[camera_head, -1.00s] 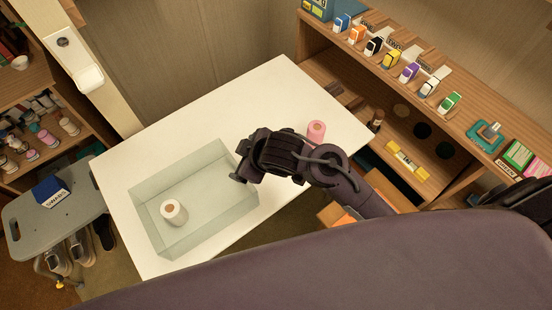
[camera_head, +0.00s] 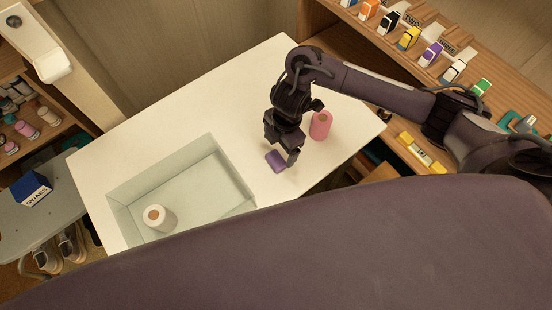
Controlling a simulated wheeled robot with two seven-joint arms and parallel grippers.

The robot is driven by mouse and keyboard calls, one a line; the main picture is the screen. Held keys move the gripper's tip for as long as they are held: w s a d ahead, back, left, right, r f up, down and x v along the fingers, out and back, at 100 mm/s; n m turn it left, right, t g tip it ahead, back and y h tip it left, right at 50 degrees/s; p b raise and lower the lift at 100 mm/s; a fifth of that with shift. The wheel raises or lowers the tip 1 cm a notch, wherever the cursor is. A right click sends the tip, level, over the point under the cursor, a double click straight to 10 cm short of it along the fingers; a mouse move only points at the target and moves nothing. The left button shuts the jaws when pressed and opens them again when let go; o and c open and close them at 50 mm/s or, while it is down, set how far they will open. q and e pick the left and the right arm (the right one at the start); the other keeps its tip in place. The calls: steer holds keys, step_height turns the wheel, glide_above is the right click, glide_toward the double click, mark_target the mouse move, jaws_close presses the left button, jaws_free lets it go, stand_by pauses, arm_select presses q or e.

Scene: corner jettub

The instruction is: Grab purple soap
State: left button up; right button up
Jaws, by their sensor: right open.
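A small purple soap (camera_head: 276,162) lies on the white tabletop (camera_head: 230,95) of a counter, between the sunken basin and a pink roll. My right gripper (camera_head: 282,154) points down right at the soap, with its fingers open. One finger shows beside the soap on the right and the other is above it toward the back. I cannot tell whether the soap is between the fingers or whether they touch it. My left gripper is not in view.
The pink roll (camera_head: 321,125) stands close to the right of my gripper. A white roll (camera_head: 157,218) stands in the basin (camera_head: 190,188). A wooden shelf (camera_head: 480,55) with several small coloured boxes is at the right. The back left of the tabletop is clear.

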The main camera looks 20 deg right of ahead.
mark_target(277, 159)
steer(key=shift+s+a+f, duration=0.15)
steer(key=shift+f, duration=0.45)
steer(key=f, duration=0.4)
steer(key=shift+s+a+f, duration=0.15)
steer(key=shift+a, duration=0.1)
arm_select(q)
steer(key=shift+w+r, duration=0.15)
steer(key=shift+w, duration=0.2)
arm_select(e)
steer(key=shift+a+f, duration=0.1)
steer(key=shift+f, duration=0.15)
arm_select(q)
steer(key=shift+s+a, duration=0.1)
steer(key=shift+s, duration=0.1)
arm_select(e)
steer(key=c, duration=1.1)
